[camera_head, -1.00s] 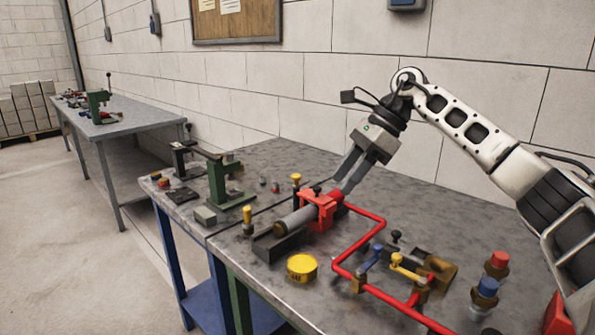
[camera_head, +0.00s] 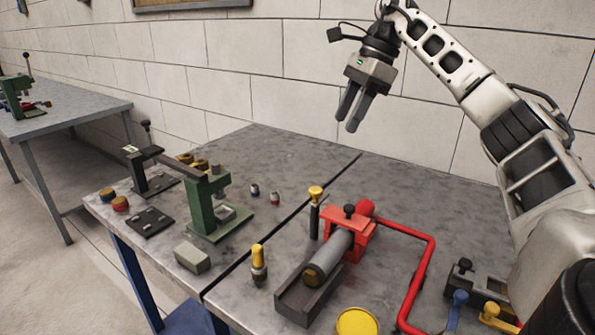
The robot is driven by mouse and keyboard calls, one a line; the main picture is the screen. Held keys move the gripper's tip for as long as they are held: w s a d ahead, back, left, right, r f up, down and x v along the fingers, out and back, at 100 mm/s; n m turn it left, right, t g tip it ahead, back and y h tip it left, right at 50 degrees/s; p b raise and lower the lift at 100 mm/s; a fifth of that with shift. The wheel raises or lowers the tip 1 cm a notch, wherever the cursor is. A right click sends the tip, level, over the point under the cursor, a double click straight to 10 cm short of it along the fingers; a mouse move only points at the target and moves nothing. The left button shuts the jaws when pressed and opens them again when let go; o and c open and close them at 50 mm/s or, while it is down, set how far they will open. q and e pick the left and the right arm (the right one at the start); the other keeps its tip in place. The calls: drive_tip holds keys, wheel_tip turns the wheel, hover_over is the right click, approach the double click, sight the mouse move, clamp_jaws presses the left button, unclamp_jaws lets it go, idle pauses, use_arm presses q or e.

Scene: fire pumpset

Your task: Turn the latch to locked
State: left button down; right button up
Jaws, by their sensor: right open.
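No part is plainly marked as the latch, and I cannot tell its lock state. A red clamp block (camera_head: 343,234) with a black knob (camera_head: 349,211) sits around a grey cylinder (camera_head: 327,260) in a dark cradle (camera_head: 305,300). A yellow-topped black post (camera_head: 315,205) stands upright beside the block. At lower right are a blue lever (camera_head: 457,304), a yellow lever (camera_head: 491,310) and a black-knobbed fitting (camera_head: 465,268). My right gripper (camera_head: 352,124) is open and empty, pointing down, well above and apart from the red block. My left gripper is out of view.
A red pipe (camera_head: 418,275) runs from the block to the lower right. A green press (camera_head: 208,203), a grey block (camera_head: 192,256), a yellow-topped plunger (camera_head: 258,262) and a yellow round lid (camera_head: 357,322) stand on the table. The table's back middle is clear.

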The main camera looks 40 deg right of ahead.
sight(316, 189)
drive_tip(key=x, duration=1.3)
drive_tip(key=shift+s+a+f+b, duration=0.25)
drive_tip(key=shift+s+f+b, duration=0.05)
drive_tip(key=shift+b, duration=0.05)
drive_tip(key=shift+x, duration=0.8)
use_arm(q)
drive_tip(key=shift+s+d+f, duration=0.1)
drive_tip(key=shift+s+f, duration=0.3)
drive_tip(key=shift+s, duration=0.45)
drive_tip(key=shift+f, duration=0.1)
use_arm(e)
drive_tip(key=c, duration=1)
